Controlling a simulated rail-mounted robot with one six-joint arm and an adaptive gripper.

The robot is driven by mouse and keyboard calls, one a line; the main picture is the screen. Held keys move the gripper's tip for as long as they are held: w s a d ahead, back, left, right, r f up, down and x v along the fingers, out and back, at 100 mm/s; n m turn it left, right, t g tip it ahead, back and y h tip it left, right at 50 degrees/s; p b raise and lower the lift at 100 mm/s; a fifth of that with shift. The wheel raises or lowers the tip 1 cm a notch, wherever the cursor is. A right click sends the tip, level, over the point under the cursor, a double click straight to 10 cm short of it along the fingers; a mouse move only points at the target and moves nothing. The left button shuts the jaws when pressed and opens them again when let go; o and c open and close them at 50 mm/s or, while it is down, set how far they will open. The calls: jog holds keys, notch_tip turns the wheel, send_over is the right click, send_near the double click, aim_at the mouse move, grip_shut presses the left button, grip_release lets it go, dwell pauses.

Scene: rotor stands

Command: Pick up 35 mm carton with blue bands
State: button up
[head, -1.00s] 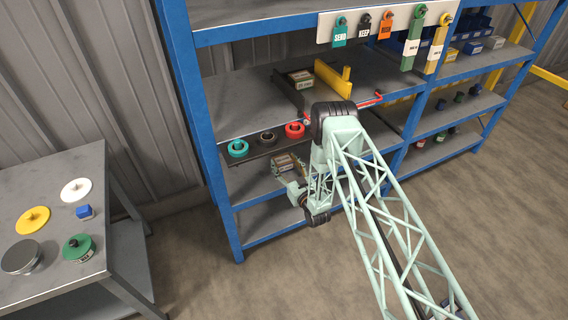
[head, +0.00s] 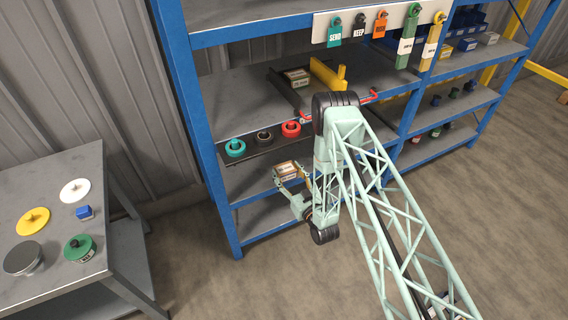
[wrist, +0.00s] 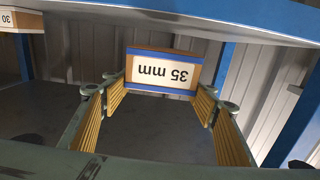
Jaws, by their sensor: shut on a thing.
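The 35 mm carton (wrist: 162,71) is brown with a white label and blue bands, and its label reads upside down in the wrist view. My gripper (wrist: 161,86) is shut on it, with one yellow-padded finger at each side. In the head view the carton (head: 287,171) is held by my gripper (head: 292,178) at the front of the lower shelf bay. Whether its underside touches the shelf cannot be told.
A 30-marked carton (wrist: 22,20) shows at the wrist view's top left. Blue rack posts (head: 188,100) and the shelf above (head: 222,98) bound the bay. A grey table (head: 50,284) stands left.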

aim_at(289, 177)
jog(key=shift+s+a+v, duration=0.1)
jog(key=shift+a+v, duration=0.1)
jog(key=shift+v, duration=0.85)
jog(key=shift+s+a+v, duration=0.1)
jog(key=shift+a+v, duration=0.1)
jog(key=shift+v, duration=0.9)
jog(key=shift+r, duration=0.2)
jog(key=shift+w+r, duration=0.1)
